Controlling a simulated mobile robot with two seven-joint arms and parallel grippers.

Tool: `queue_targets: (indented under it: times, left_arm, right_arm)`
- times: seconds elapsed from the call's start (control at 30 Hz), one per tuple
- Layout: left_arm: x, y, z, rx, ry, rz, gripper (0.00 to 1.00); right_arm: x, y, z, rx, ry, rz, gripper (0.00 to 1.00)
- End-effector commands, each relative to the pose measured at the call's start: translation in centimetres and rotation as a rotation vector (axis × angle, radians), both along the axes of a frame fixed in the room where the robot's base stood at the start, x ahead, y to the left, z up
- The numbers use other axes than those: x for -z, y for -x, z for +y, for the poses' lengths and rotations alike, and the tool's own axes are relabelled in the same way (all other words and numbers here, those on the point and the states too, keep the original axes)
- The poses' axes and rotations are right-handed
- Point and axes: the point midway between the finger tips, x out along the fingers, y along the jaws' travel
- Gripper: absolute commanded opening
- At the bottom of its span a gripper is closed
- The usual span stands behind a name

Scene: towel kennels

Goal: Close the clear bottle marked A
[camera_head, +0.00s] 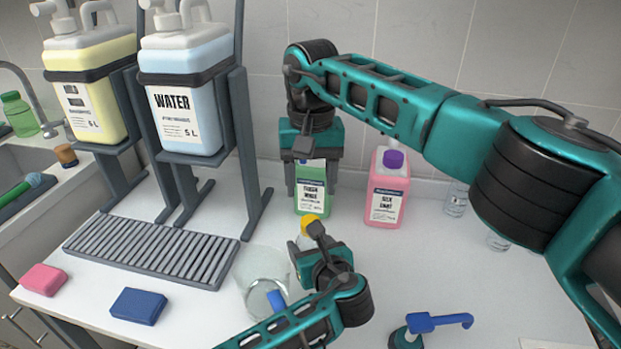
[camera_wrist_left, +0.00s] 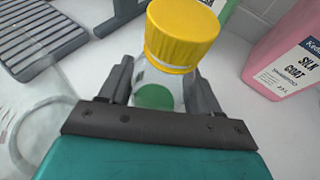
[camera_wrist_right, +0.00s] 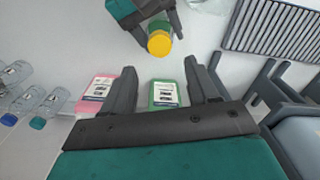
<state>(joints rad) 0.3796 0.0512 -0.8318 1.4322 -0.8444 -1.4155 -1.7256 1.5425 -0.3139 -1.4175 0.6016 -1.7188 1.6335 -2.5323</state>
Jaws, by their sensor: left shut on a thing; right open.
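A clear bottle (camera_wrist_left: 165,80) with a ribbed yellow cap (camera_wrist_left: 182,30) on its top stands between my left fingers. A round green patch shows low on it; I see no letter A. I cannot tell how tightly the cap sits. The yellow cap (camera_head: 314,224) shows small in the head view, the bottle partly hidden by my gripper. My left gripper (camera_head: 312,248) is shut on this bottle. My right gripper (camera_head: 313,178) is open, behind and above it, near a green shampoo bottle (camera_head: 311,201). In the right wrist view, the yellow cap (camera_wrist_right: 160,43) is beyond my open fingers.
A pink shampoo bottle (camera_head: 386,200) stands right of the green one, with small clear bottles (camera_head: 456,198) beyond. A glass beaker (camera_head: 262,272) is just left of my left gripper. A grey slatted rack (camera_head: 150,250), a blue sponge (camera_head: 138,306) and a blue-handled tool (camera_head: 440,321) lie around.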

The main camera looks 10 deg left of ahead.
Motion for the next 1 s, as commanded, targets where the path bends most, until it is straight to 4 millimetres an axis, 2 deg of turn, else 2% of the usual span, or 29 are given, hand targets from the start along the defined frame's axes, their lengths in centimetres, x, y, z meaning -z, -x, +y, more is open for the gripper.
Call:
queue_targets:
  times: [0.2, 0.57, 0.67, 1.0]
  left_arm:
    - [0.0, 0.0, 0.0, 0.0, 0.001, 0.001, 0.0]
    - [0.0, 0.0, 0.0, 0.0, 0.001, 0.001, 0.0]
    - [0.0, 0.0, 0.0, 0.0, 0.001, 0.001, 0.0]
    - [0.0, 0.0, 0.0, 0.0, 0.001, 0.001, 0.0]
  right_arm:
    - [-0.1, 0.1, 0.0, -0.097, 0.008, 0.002, 0.59]
    - [0.2, 0.1, 0.0, -0.098, 0.008, 0.002, 0.59]
    - [1.0, 0.1, 0.0, -0.098, 0.007, 0.005, 0.59]
    - [6.1, 0.1, 0.0, -0.097, 0.008, 0.004, 0.59]
